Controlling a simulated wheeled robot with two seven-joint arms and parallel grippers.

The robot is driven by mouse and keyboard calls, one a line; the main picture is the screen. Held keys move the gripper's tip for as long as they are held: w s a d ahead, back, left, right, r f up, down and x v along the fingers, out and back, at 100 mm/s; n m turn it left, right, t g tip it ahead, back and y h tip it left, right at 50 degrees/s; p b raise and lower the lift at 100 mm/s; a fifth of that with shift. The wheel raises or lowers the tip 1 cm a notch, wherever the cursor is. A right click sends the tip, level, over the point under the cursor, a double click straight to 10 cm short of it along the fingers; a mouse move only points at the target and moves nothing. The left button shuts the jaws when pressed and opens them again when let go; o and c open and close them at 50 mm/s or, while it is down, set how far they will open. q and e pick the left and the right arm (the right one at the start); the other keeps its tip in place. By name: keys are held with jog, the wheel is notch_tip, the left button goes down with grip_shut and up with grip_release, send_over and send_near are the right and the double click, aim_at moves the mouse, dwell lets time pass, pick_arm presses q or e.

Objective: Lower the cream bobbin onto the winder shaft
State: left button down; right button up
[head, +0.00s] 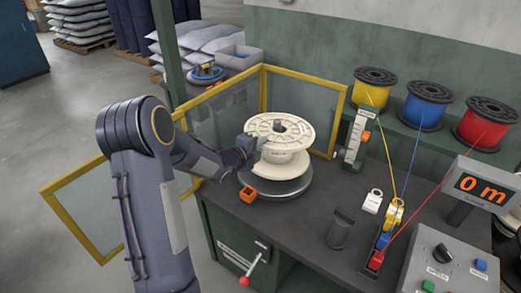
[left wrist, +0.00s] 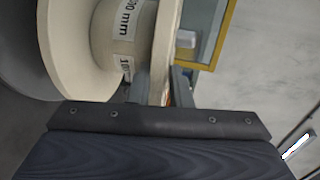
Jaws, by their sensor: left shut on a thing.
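The cream bobbin (head: 287,157) is upright over the dark round plate (head: 290,194) of the winder on the bench. A grey shaft end (head: 279,126) shows in the hole of its top flange, so the bobbin is around the shaft. I cannot tell whether its lower flange touches the plate. My left gripper (head: 250,146) is shut on the left edge of the top flange. In the left wrist view the bobbin (left wrist: 105,45) lies sideways in the picture, with printed labels on its core and one flange at the finger (left wrist: 181,84). My right gripper is out of view.
A yellow-framed guard (head: 305,78) stands behind and left of the winder. An orange block (head: 248,195) sits at the plate's front left. A gauge post (head: 354,140) stands close on the right. Yellow, blue and red wire spools (head: 427,105) sit on the back shelf.

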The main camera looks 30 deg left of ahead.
pick_arm(q)
notch_tip(320, 180, up, 18)
jog(key=p, duration=0.9)
jog(key=shift+a+p, duration=0.15)
jog(key=shift+p, duration=0.2)
jog(key=shift+r, duration=0.1)
jog(key=shift+s+r, duration=0.1)
notch_tip(320, 180, up, 6)
jog(key=w+p, duration=0.2)
jog(key=p, duration=0.1)
jog(key=shift+w+d+r, duration=0.15)
jog(key=shift+d+r, duration=0.05)
jog(key=shift+d, duration=0.1)
